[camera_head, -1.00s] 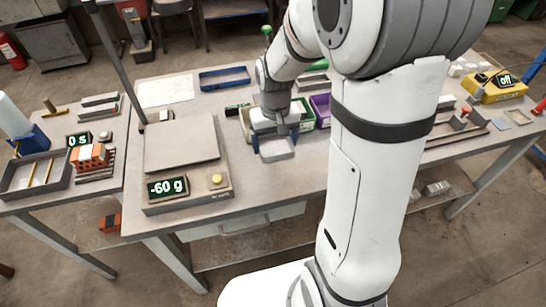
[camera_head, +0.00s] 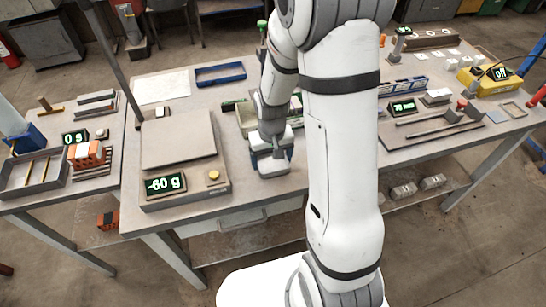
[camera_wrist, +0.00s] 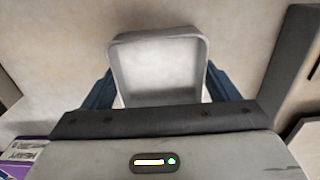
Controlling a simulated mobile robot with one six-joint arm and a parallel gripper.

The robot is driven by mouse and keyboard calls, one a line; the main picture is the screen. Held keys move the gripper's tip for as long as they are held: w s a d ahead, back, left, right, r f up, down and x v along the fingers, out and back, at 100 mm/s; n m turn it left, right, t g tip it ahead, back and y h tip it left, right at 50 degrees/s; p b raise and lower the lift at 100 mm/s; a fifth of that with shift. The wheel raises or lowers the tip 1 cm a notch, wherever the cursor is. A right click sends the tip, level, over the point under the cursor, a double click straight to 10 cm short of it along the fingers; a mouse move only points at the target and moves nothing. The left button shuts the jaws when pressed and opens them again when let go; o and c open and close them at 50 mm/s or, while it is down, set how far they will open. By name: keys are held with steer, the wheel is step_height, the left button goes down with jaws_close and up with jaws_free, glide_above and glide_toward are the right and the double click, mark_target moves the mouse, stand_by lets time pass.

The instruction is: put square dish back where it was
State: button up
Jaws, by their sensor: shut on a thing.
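The square dish (camera_wrist: 158,72) is light grey with a raised rim and rounded corners. In the wrist view it sits between the two blue fingers of my gripper (camera_wrist: 162,90), which is shut on it. In the head view my gripper (camera_head: 271,163) points down over the table, just right of the scale (camera_head: 180,140); there the dish is mostly hidden by the gripper. I cannot tell whether the dish touches the tabletop. The scale's pan is empty and its display reads -60 g.
A blue open tray (camera_head: 221,75) and a white sheet (camera_head: 162,87) lie behind the scale. Bins stand behind my gripper, partly hidden by my arm. A dark grey edge (camera_wrist: 290,65) is close on the right in the wrist view. The table's front edge is near.

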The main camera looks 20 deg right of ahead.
mark_target(272, 165)
steer(key=o, duration=0.9)
steer(key=shift+f, duration=0.1)
step_height(272, 165, up, 12)
steer(key=s+r+t, duration=0.3)
steer(key=s+r, duration=0.6)
steer(key=s, duration=0.5)
steer(key=shift+d+r, duration=0.15)
steer(key=shift+d, duration=0.05)
steer(key=shift+s, duration=0.1)
